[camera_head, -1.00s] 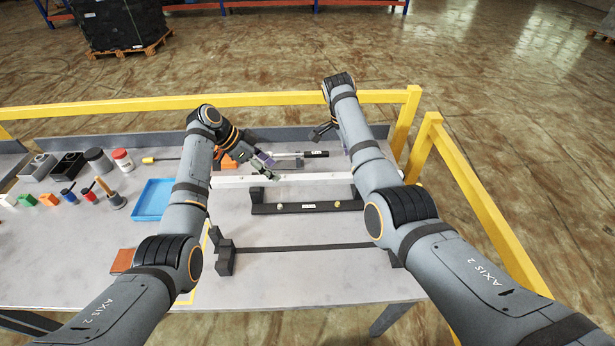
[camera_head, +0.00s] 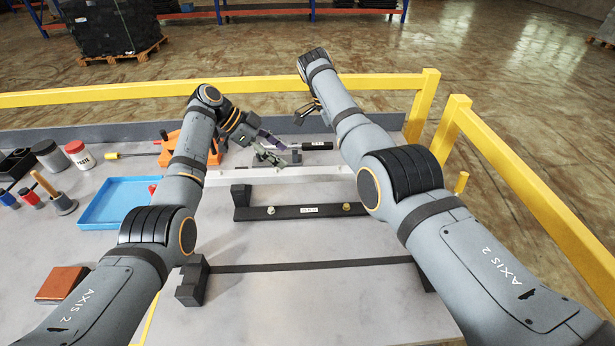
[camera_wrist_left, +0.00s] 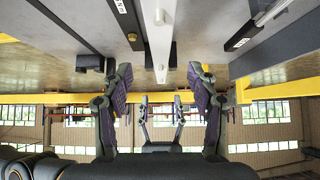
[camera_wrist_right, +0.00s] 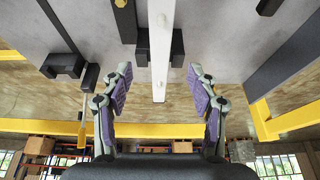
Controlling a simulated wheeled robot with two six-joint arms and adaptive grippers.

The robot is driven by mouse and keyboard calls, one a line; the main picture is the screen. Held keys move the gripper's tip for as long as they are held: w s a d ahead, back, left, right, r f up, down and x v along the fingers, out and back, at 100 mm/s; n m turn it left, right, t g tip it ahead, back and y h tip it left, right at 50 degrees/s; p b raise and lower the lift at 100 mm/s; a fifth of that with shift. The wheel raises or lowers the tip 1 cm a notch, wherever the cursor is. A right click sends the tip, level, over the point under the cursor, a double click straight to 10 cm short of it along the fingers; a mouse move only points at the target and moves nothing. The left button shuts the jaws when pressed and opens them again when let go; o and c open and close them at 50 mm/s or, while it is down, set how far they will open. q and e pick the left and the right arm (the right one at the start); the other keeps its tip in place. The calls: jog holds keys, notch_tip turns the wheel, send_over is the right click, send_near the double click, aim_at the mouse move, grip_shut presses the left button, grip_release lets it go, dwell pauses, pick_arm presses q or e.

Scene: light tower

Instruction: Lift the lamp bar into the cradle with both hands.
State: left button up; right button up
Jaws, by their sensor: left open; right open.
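The white lamp bar (camera_head: 300,173) lies across the bench, its ends partly hidden by my arms. My left gripper (camera_head: 277,150) is open near the bar's middle. In the left wrist view the bar (camera_wrist_left: 159,40) points between the spread left fingers (camera_wrist_left: 160,82). My right gripper (camera_head: 306,110) is open beyond the bar and partly hidden by its arm. In the right wrist view the bar (camera_wrist_right: 161,45) lines up between its open fingers (camera_wrist_right: 160,85). In front is a labelled black bar with two knobs (camera_head: 290,212). I cannot tell which black part is the cradle.
Black stepped blocks (camera_head: 192,283) with a dark strip (camera_head: 310,264) stand nearer me. A blue tray (camera_head: 117,203), an orange tool (camera_head: 168,152), jars (camera_head: 78,155) and a brown block (camera_head: 62,284) are at left. Yellow rails (camera_head: 500,170) border the bench's back and right.

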aim_at(307, 169)
pick_arm(q)
jog(key=x, duration=1)
jog(key=shift+d+f, duration=0.1)
jog(key=shift+f, duration=0.15)
pick_arm(e)
jog(key=x, duration=1)
jog(key=shift+w+f, duration=0.1)
jog(key=shift+f, duration=0.25)
pick_arm(q)
grip_shut()
pick_arm(e)
grip_shut()
